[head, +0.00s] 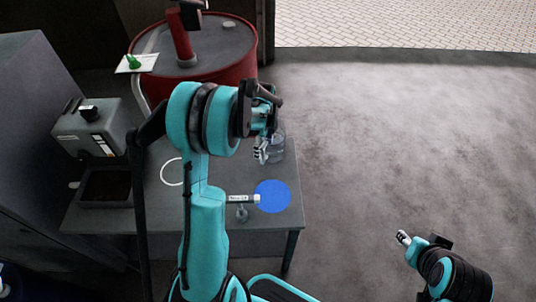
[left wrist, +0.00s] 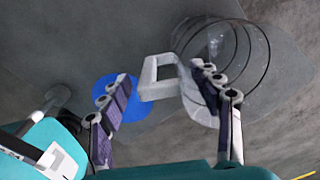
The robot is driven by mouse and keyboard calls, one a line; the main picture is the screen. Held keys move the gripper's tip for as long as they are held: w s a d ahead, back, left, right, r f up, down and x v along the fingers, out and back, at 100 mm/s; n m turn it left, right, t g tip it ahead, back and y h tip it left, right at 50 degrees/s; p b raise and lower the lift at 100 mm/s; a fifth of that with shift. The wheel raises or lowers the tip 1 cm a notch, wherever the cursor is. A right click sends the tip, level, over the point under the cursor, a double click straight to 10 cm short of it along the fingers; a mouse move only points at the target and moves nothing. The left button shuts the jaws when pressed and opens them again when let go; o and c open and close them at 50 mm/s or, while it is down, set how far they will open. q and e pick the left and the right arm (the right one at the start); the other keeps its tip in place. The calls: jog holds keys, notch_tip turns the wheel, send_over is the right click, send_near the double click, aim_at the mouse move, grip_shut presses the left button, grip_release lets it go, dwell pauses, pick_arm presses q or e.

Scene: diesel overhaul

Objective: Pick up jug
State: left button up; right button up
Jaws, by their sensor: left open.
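The jug is a clear, see-through vessel with a pale handle. It stands at the table's back right corner in the head view (head: 277,148), partly behind my left gripper (head: 263,150). In the left wrist view the jug (left wrist: 245,60) is at upper right, its squared handle (left wrist: 158,78) pointing left. My left gripper (left wrist: 163,80) is open, with the handle showing between its fingertips; I cannot tell whether either finger touches it. My right gripper (head: 404,239) is out over the floor at lower right, away from the table; its jaws are too small to read.
The grey table (head: 270,238) holds a blue disc (head: 273,196), a small white labelled cylinder (head: 238,198), a white ring (head: 171,172), a dark tray (head: 105,187) and a grey machine (head: 88,128). A red drum (head: 225,75) stands behind. The floor at right is clear.

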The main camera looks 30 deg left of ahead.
pick_arm(q)
notch_tip(320, 180, down, 3)
jog(key=shift+r+b, duration=0.1)
jog(key=shift+b, duration=0.25)
jog(key=shift+c, duration=0.9)
grip_shut()
pick_arm(e)
jog(key=shift+f, duration=0.6)
pick_arm(q)
jog(key=shift+r, duration=0.2)
notch_tip(320, 180, up, 4)
jog(key=shift+p, duration=1.1)
jog(key=s+d+r+p, duration=0.2)
jog(key=d+r, duration=0.4)
jog(key=d, duration=0.5)
jog(key=shift+s+d+r+p, duration=0.25)
jog(key=shift+s+r+p, duration=0.1)
jog(key=shift+p, duration=0.2)
pick_arm(e)
jog(key=shift+r, duration=2.55)
